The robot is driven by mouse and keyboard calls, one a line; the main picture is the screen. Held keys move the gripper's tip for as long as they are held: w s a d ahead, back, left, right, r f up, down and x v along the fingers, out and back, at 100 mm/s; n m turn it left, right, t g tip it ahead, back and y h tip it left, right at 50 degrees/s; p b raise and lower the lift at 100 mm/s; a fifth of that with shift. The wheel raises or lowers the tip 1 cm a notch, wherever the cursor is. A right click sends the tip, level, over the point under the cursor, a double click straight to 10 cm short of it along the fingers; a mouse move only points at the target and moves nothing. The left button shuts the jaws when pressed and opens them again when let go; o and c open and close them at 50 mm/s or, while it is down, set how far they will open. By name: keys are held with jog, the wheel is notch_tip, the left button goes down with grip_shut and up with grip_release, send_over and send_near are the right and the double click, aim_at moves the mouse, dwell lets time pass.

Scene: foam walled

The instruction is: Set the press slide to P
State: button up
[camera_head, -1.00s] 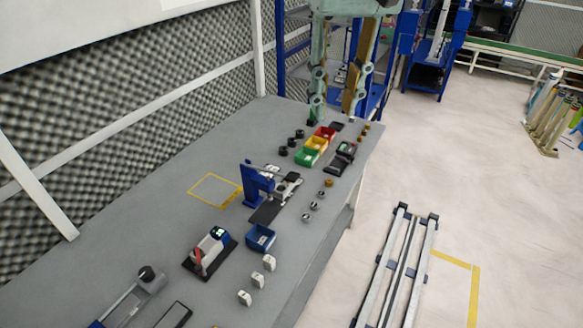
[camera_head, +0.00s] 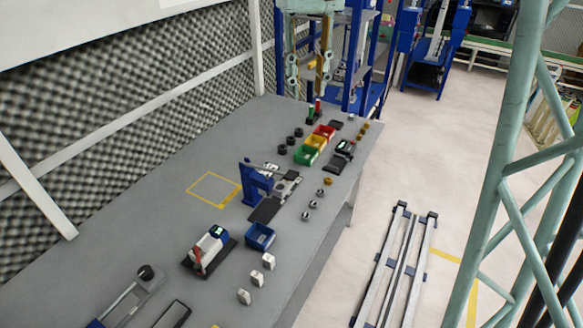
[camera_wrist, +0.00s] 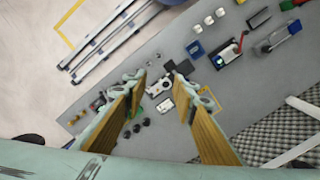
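A blue press (camera_head: 255,184) stands mid-bench in the head view, with a dark flat plate (camera_head: 266,208) in front of it and a grey metal piece (camera_head: 285,189) to its right. I cannot tell which part is the slide, and no letter P can be read. My gripper (camera_head: 309,92) hangs beyond the far end of the bench in the head view, well away from the press. In the wrist view my gripper (camera_wrist: 160,92) has its two tan-padded fingers wide apart with nothing between them. The press's grey parts (camera_wrist: 159,86) show far below, between the fingers.
Red, yellow and green bins (camera_head: 315,144) stand behind the press. A blue bin (camera_head: 260,236), a red-levered device (camera_head: 207,252) and white blocks (camera_head: 257,278) stand nearer. A yellow outlined square (camera_head: 213,189) is bare. A foam wall (camera_head: 130,60) borders the bench's left side.

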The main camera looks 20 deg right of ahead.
jog(key=g, duration=0.2)
send_over(286, 183)
jog(key=d, duration=0.3)
jog(key=w+f+x, duration=0.1)
jog(key=w+x, duration=0.1)
jog(key=x, duration=0.9)
jog(key=w+f+g, duration=0.1)
jog(key=w+f, duration=0.4)
jog(key=f, duration=0.3)
jog(key=w+f+g, duration=0.1)
jog(key=w+f, duration=0.4)
jog(key=f, duration=0.4)
jog(key=shift+w+d+f, duration=0.3)
jog(key=shift+w, duration=0.05)
jog(key=shift+s+f, duration=0.1)
jog(key=shift+f, duration=0.05)
jog(key=shift+b+x, duration=1.15)
jog(key=shift+x, duration=5.55)
grip_shut()
